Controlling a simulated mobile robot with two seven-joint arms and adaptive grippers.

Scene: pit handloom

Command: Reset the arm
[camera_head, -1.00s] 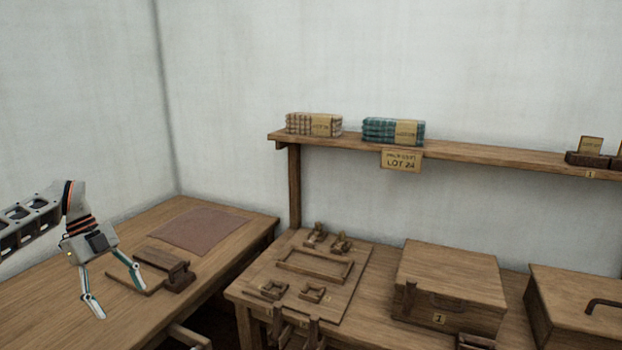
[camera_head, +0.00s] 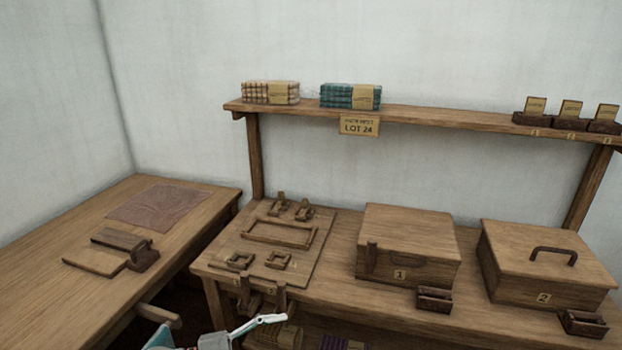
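A gripper, apparently my left one (camera_head: 220,338), shows at the bottom edge, left of centre, in front of the middle bench. Its white and teal parts are spread apart, with one pale finger reaching right. Nothing is seen between them. Its arm and lower parts are cut off by the frame. My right gripper is not in view.
A left table (camera_head: 50,235) holds a reddish mat (camera_head: 155,204) and a wooden block (camera_head: 125,240). The bench carries a fixture board (camera_head: 265,245), box 1 (camera_head: 410,240) and box 2 (camera_head: 550,255). A shelf (camera_head: 430,115) above holds bundled cloth and card holders.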

